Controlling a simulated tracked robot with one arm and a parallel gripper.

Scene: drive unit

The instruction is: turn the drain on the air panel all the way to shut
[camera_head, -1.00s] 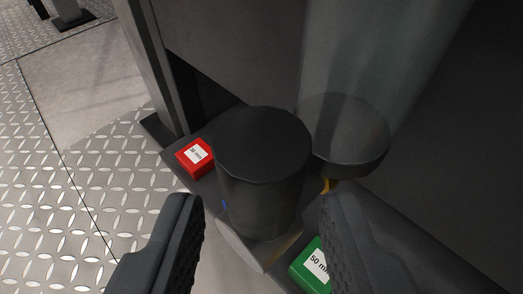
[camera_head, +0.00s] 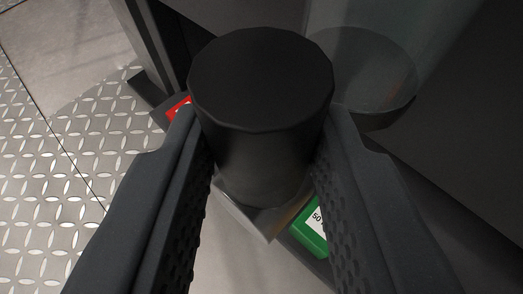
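A black round knob (camera_head: 262,85), which looks like the drain, stands upright in the middle of the view on a pale angular base (camera_head: 245,222). My gripper (camera_head: 264,125) reaches in from below, with one dark ribbed finger on each side of the knob. Both fingers lie close along its sides and overlap its edges in the picture. I cannot tell whether they press on it. The knob's lower sides are partly hidden by the fingers. No turn mark shows on its top.
A red labelled block (camera_head: 178,107) is partly hidden behind the left finger. A green labelled block (camera_head: 309,232) sits at lower right, beside the right finger. A see-through cylinder (camera_head: 360,75) stands close behind the knob on the right. Patterned metal floor (camera_head: 60,170) lies open at left.

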